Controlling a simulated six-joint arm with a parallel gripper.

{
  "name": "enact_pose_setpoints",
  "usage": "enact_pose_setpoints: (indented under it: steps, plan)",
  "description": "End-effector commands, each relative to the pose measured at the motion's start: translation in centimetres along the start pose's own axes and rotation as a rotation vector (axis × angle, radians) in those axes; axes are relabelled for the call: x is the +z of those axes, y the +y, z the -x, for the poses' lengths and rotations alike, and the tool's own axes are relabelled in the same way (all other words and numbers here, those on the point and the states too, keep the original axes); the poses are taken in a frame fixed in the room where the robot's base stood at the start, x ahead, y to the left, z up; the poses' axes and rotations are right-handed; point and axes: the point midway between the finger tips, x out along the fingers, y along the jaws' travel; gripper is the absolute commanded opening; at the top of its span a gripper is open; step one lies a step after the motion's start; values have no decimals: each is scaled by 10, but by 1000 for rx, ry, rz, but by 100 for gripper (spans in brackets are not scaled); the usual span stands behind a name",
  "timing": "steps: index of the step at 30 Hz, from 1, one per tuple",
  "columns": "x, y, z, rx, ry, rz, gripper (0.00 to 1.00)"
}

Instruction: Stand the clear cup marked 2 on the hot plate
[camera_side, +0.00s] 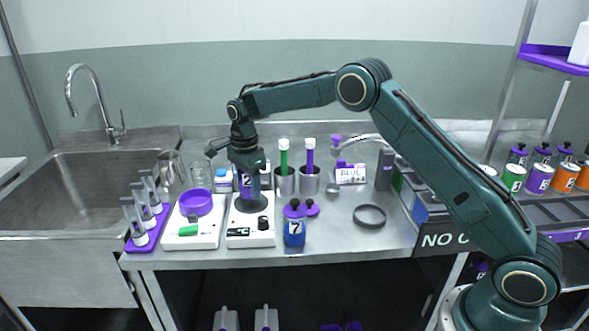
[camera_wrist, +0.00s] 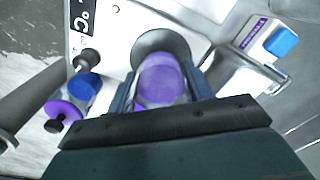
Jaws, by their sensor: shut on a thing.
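My gripper (camera_side: 246,172) is shut on a clear cup (camera_side: 246,189) with purple contents. The cup is upright over the dark round plate of the white hot plate (camera_side: 238,230). In the wrist view the cup (camera_wrist: 161,82) sits between the two fingers of my gripper (camera_wrist: 165,95), and the dark disc (camera_wrist: 160,42) shows just beyond it. The cup's base is at or very close to the disc; I cannot tell whether it touches. No number on the cup is readable. The hot plate's black knob is on its front right.
A white device with a purple bowl (camera_side: 196,202) stands left of the hot plate. A blue jar marked 7 (camera_side: 294,232) stands at its right front. Metal beakers (camera_side: 309,181) with coloured rods are behind right. A dark ring (camera_side: 370,216) lies farther right, with clear bench around it.

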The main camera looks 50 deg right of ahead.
Motion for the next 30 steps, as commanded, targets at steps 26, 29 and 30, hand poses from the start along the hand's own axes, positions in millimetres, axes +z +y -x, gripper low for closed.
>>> enact_pose_setpoints:
  steps: [26, 29, 30]
  plan:
    - [0, 0, -20, -1, 0, 0, 74]
    - [0, 0, -20, -1, 0, 0, 74]
    - [0, 0, -20, -1, 0, 0, 74]
